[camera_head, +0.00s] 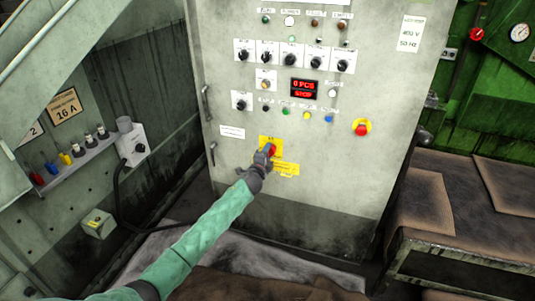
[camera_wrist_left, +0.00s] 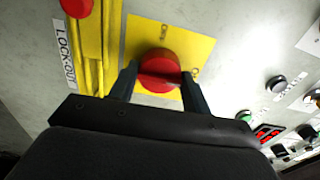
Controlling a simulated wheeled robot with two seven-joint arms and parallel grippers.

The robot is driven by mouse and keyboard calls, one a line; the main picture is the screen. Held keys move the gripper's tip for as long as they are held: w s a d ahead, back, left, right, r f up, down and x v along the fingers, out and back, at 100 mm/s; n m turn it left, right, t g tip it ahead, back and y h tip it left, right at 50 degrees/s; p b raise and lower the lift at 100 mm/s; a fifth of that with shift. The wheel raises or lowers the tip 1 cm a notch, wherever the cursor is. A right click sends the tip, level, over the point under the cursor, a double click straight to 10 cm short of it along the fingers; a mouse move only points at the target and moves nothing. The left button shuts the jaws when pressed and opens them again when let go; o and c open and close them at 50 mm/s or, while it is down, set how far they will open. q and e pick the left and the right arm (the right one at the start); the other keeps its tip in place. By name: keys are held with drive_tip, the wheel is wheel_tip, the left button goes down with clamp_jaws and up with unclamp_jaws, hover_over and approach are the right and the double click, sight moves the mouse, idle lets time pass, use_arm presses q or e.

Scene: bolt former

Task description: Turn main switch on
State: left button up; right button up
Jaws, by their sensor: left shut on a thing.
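The main switch is a red rotary knob (camera_wrist_left: 160,72) on a yellow plate (camera_wrist_left: 136,30) marked with "I" and "O", low on the grey cabinet front. In the head view the red knob (camera_head: 270,149) shows just past my fingertips, on the yellow plate (camera_head: 264,141). My left gripper (camera_head: 266,154) reaches the plate from below; in the left wrist view its two dark fingers (camera_wrist_left: 158,84) stand on either side of the knob, shut on it. The knob's handle bar lies roughly crosswise between the fingers in that view. My right gripper is not in view.
A yellow lock-out device (camera_wrist_left: 90,45) with a red part hangs beside the switch plate. Above are rows of knobs, a red display (camera_head: 304,89) reading "0 PCS STOP", and a red emergency button (camera_head: 361,128). A socket box (camera_head: 132,143) with a black cable stands at left.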

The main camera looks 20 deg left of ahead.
use_arm(q)
drive_tip(key=shift+m, duration=0.3)
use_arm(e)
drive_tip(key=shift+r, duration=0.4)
use_arm(q)
drive_tip(key=o, duration=1)
drive_tip(key=shift+d, duration=0.1)
drive_tip(key=shift+c, duration=0.2)
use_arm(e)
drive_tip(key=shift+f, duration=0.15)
use_arm(q)
drive_tip(key=s, duration=0.7)
drive_tip(key=shift+s, duration=0.4)
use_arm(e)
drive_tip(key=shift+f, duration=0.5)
